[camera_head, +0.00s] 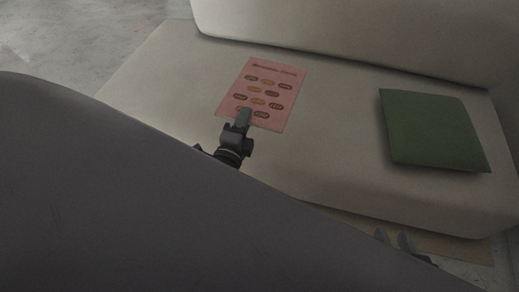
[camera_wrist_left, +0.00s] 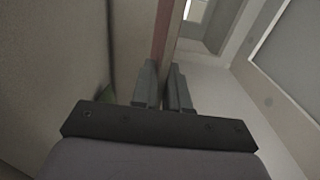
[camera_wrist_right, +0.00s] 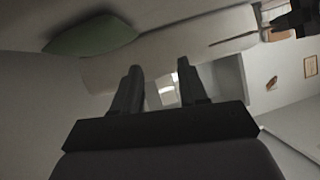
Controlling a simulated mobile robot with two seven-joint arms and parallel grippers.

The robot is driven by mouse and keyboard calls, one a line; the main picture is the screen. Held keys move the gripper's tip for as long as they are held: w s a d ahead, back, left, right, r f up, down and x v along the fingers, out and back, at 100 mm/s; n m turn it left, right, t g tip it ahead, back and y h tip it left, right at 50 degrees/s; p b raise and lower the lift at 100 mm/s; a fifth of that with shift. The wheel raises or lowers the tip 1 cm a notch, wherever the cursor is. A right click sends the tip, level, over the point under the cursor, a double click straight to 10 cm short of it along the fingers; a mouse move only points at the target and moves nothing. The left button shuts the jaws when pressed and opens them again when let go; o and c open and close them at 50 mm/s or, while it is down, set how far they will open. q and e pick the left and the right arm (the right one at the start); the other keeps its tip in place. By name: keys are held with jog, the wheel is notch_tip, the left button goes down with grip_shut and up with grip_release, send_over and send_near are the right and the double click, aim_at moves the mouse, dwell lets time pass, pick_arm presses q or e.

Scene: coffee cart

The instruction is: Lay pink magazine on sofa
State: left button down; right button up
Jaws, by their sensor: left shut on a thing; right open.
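The pink magazine (camera_head: 262,92), with rows of dark and orange ovals on its cover, is over the seat of the pale sofa (camera_head: 335,110), cover facing up. My left gripper (camera_head: 244,117) is shut on the magazine's near edge. In the left wrist view the magazine (camera_wrist_left: 164,30) shows edge-on between the fingers (camera_wrist_left: 163,88). I cannot tell whether its underside touches the seat. My right gripper (camera_head: 395,240) is open and empty, low in front of the sofa; its fingers show apart in the right wrist view (camera_wrist_right: 158,90).
A green cushion (camera_head: 432,130) lies on the right part of the seat, clear of the magazine. The sofa backrest (camera_head: 370,35) rises behind. Bare seat lies between magazine and cushion. A large dark part of my own body covers the lower left of the head view.

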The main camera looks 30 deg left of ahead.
pick_arm(q)
notch_tip(320, 180, down, 25)
jog(key=a+b, duration=0.1)
jog(key=b, duration=1.2)
jog(key=shift+w+a, duration=0.3)
jog(key=shift+w, duration=0.05)
pick_arm(e)
notch_tip(320, 180, down, 3)
jog(key=t, duration=0.1)
jog(key=n+t+y, duration=0.1)
jog(key=t, duration=0.1)
jog(key=shift+a+r+n, duration=0.15)
jog(key=shift+r+n, duration=0.05)
jog(key=shift+n, duration=0.1)
pick_arm(q)
jog(key=c, duration=1.1)
grip_release()
jog(key=shift+f, duration=0.1)
